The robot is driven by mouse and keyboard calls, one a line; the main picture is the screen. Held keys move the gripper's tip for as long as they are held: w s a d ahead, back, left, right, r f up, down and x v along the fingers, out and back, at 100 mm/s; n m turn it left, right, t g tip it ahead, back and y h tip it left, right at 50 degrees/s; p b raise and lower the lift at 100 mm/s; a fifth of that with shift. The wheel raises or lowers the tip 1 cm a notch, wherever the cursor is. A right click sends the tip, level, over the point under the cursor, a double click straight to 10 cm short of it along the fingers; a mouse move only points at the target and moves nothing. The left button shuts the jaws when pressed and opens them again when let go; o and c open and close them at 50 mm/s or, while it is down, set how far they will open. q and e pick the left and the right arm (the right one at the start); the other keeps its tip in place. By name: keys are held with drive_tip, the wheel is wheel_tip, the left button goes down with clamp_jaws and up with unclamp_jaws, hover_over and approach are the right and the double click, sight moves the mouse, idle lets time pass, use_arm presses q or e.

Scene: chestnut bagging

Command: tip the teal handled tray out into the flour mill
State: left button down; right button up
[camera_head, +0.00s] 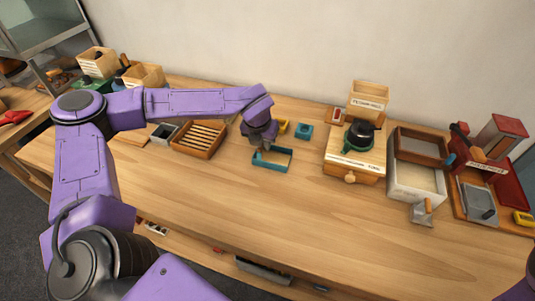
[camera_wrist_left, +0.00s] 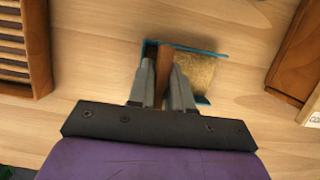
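The teal tray (camera_head: 287,169) lies on the table near the middle of the head view, with tan flour-like contents inside. In the left wrist view its teal rim (camera_wrist_left: 207,50) shows behind the fingers. My left gripper (camera_head: 262,146) reaches down at its left side. In the wrist view the fingers (camera_wrist_left: 163,75) stand closely on both sides of the brown handle (camera_wrist_left: 165,62) and appear shut on it. The flour mill looks to be the wooden box (camera_head: 345,168) with a knobbed drawer and a dark green and black top. My right gripper is out of view.
A slatted wooden tray (camera_head: 199,138) is left of the teal tray. A white-sided crate (camera_head: 415,184) and a scoop (camera_head: 422,213) are right of the mill. The front table is clear.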

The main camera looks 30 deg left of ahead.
use_arm(q)
drive_tip(key=shift+r+p, duration=2.2)
drive_tip(key=shift+r, duration=0.35)
drive_tip(key=shift+f, duration=0.1)
